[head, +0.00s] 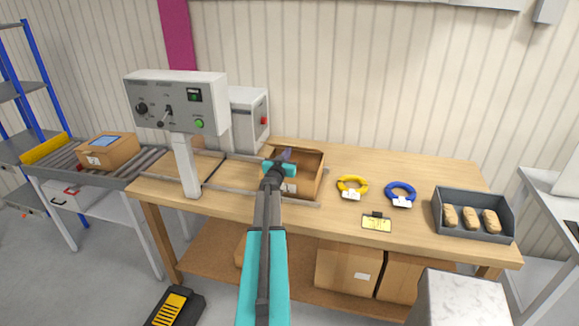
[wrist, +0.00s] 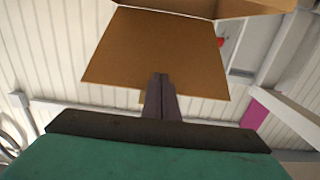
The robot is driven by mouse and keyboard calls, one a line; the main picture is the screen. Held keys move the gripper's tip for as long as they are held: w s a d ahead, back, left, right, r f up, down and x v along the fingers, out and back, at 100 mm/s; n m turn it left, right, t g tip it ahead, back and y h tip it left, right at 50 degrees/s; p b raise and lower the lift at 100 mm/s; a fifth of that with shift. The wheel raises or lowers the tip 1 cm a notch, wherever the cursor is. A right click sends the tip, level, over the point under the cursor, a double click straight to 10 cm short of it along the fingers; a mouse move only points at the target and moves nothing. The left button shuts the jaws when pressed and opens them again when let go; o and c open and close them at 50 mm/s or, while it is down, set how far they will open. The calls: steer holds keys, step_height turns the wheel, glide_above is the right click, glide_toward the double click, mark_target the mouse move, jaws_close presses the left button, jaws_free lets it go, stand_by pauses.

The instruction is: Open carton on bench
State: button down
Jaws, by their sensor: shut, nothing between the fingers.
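The brown carton (head: 311,172) sits on the wooden bench, left of the coils. Its top looks at least partly open, with the inside showing beside my gripper. My gripper (head: 286,154) is over the carton, its dark fingers shut and empty. In the wrist view the fingers (wrist: 159,78) overlap the near edge of a broad cardboard panel (wrist: 155,50), likely a flap. A second cardboard panel shows at the top edge there. I cannot tell whether the fingers touch the cardboard. My arm hides part of the carton's front.
A grey control box (head: 178,100) on a post stands left of the carton. A yellow coil (head: 352,184), a blue coil (head: 400,191), a yellow-faced device (head: 376,223) and a grey bin (head: 473,232) are to the right. Another carton (head: 108,150) is on the roller conveyor.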

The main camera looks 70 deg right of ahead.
steer(key=shift+d+r, duration=0.55)
steer(key=shift+r, duration=0.1)
steer(key=shift+d, duration=0.1)
steer(key=shift+w+d+r, duration=0.1)
steer(key=shift+d+r, duration=0.9)
steer(key=shift+d, duration=0.3)
steer(key=shift+w+d+r, duration=0.1)
steer(key=shift+d+r, duration=0.9)
steer(key=shift+d, duration=0.3)
steer(key=shift+w+d+r, duration=0.1)
steer(key=shift+d+r, duration=0.9)
steer(key=shift+d, duration=0.3)
steer(key=d+r, duration=0.2)
steer(key=d, duration=0.7)
steer(key=shift+w+r, duration=0.2)
steer(key=shift+r, duration=0.05)
steer(key=shift+a, duration=0.15)
